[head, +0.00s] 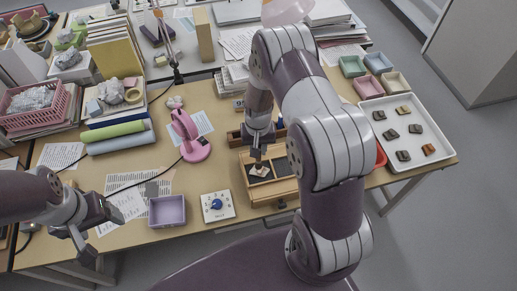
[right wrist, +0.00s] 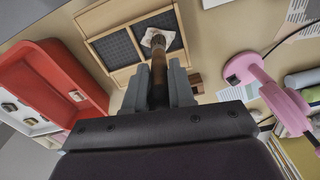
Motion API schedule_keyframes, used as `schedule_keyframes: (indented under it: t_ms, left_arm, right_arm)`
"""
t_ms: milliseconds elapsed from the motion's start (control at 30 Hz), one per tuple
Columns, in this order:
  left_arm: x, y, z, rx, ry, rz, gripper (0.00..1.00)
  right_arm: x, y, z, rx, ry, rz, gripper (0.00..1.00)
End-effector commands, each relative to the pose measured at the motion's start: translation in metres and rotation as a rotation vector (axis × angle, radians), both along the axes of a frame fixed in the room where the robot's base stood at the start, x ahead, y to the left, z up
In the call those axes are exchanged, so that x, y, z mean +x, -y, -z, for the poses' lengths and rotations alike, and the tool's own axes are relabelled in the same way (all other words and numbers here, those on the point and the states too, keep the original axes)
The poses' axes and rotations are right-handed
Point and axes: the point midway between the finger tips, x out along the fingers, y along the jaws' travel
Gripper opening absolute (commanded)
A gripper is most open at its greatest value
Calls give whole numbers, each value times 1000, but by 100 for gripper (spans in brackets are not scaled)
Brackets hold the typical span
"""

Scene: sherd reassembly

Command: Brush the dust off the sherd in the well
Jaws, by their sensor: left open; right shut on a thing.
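The wooden box (head: 284,188) stands near the front of the table, with dark-lined wells. A pale sherd (head: 260,170) lies in a dark well; it also shows in the right wrist view (right wrist: 149,34). My right gripper (right wrist: 158,92) is shut on a brush (right wrist: 158,72) with a brown handle. The brush points into the well, and its tip overlaps the sherd in view; I cannot tell whether they touch. Dust on the sherd is too small to make out. My left gripper (head: 93,228) is open and empty at the table's front left, away from the box.
A lavender bin (head: 167,211) and a white dial card (head: 217,206) stand left of the box. A pink lamp (head: 190,140) is behind them. A white tray (head: 446,151) of several dark sherds is at right, beside a red tray (right wrist: 50,75). Papers lie at left.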

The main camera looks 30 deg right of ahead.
Motion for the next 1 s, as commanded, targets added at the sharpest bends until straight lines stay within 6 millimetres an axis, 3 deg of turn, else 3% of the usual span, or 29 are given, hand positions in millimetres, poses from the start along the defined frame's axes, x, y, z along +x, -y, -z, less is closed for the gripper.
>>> schedule_keyframes:
  t_ms: [433, 1000]
  left_arm:
    - [0, 0, -33, 0, 0, 0, 75]
    - [0, 0, -34, 0, 0, 0, 75]
  right_arm:
    - [6, 1, -43, 0, 1, -3, 0]
    - [7, 1, -46, 0, 0, -3, 0]
